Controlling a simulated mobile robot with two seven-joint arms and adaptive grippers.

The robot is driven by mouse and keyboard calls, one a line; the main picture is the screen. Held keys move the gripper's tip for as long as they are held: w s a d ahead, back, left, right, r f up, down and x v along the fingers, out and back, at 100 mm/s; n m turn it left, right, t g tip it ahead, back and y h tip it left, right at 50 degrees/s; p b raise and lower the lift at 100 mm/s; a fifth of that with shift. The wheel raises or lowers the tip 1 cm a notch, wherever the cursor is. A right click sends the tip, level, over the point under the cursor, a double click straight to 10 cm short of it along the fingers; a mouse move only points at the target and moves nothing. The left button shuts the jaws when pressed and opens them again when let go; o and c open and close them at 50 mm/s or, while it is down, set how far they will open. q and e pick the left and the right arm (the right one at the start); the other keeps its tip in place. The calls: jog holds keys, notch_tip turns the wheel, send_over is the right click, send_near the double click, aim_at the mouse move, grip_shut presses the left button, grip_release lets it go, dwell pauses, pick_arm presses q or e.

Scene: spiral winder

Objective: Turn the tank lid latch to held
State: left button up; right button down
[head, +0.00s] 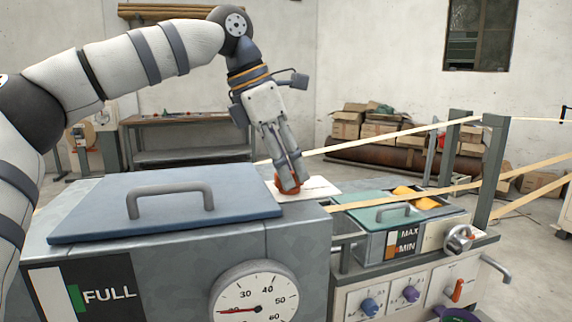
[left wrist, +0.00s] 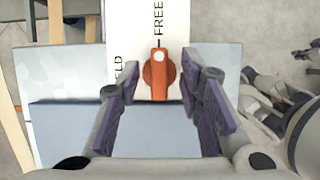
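The tank lid latch is a small orange knob (left wrist: 159,75) on a white label plate (left wrist: 146,20) beside the blue-grey tank lid (head: 165,203). In the left wrist view its marked end points at the word FREE. A second word, partly hidden, ends in "ELD" to the left. My left gripper (head: 289,188) reaches down over the latch from above. In the left wrist view its two fingers (left wrist: 164,88) are open, one on each side of the knob, with gaps between. In the head view the fingers partly cover the knob (head: 283,184). My right gripper does not show.
The lid's grey handle (head: 170,189) stands up left of the latch. A round dial gauge (head: 254,300) is on the tank front. To the right are a green-lidded box (head: 380,217), tan bands (head: 440,192) and grey posts (head: 493,165). Space above the lid is free.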

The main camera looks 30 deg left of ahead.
pick_arm(q)
grip_shut()
jog(key=shift+n, duration=0.4)
jog(key=n, duration=0.2)
jog(key=n+t+y, duration=0.1)
jog(key=shift+d+r+n+y, duration=0.1)
jog(key=shift+n+y, duration=0.2)
jog(key=shift+n, duration=0.1)
jog(key=n+y, duration=0.1)
jog(key=n, duration=0.3)
jog(key=shift+d+n+y, duration=0.1)
jog(key=shift+n+y, duration=0.2)
jog(key=shift+y, duration=0.1)
jog(key=n+y, duration=0.1)
jog(key=n, duration=0.3)
jog(key=shift+d+y, duration=0.1)
jog(key=shift+y, duration=0.3)
jog(key=n+g+y, duration=0.1)
jog(key=n, duration=0.3)
jog(key=shift+n, duration=0.6)
grip_release()
